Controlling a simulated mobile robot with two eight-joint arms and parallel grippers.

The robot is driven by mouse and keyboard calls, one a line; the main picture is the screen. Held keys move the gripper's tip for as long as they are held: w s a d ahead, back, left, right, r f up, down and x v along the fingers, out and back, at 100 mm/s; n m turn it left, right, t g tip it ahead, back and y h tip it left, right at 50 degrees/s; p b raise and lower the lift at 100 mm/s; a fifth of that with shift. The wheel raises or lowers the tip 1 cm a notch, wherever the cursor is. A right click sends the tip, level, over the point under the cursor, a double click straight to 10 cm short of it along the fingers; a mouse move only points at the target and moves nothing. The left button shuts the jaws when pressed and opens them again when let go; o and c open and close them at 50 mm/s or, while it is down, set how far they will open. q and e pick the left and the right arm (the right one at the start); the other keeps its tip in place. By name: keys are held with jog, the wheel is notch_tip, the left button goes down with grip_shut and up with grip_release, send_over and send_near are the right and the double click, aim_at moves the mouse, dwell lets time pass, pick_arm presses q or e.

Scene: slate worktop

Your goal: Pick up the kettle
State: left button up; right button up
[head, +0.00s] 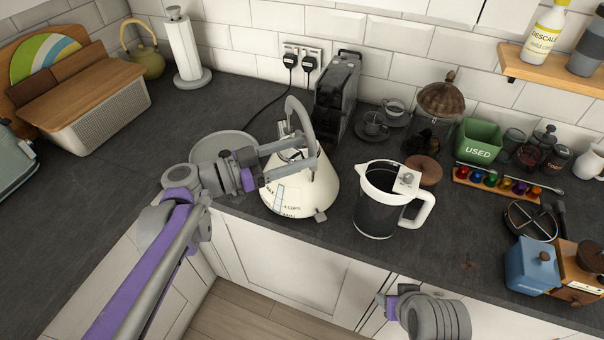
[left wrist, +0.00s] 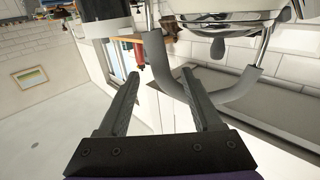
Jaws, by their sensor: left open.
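The cream kettle (head: 308,192) stands upright on the worktop, with a marked level window and a tall grey arched handle. My left gripper (head: 292,156) is open at the handle's side of the kettle, its fingers partly hiding the upper body. In the left wrist view, the grey handle (left wrist: 240,92) curves past the tips of the open left gripper (left wrist: 160,95), close to the right-hand finger and partly behind it. Contact cannot be told. My right gripper (head: 386,303) shows small at the bottom, below the worktop's front edge; its fingers are unclear.
A white-handled jug (head: 378,212) stands just right of the kettle. A grey plate (head: 222,142) lies behind my left wrist. A black machine (head: 337,92) stands behind the kettle. Cups, a green bin (head: 479,142) and a capsule rack fill the right.

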pick_arm(q)
jog(key=x, duration=0.6)
jog(key=shift+w+d+f, duration=0.2)
jog(key=shift+w+f, duration=0.15)
jog(key=shift+c, duration=0.2)
grip_shut()
jog(key=shift+r, duration=0.1)
dwell(0.8)
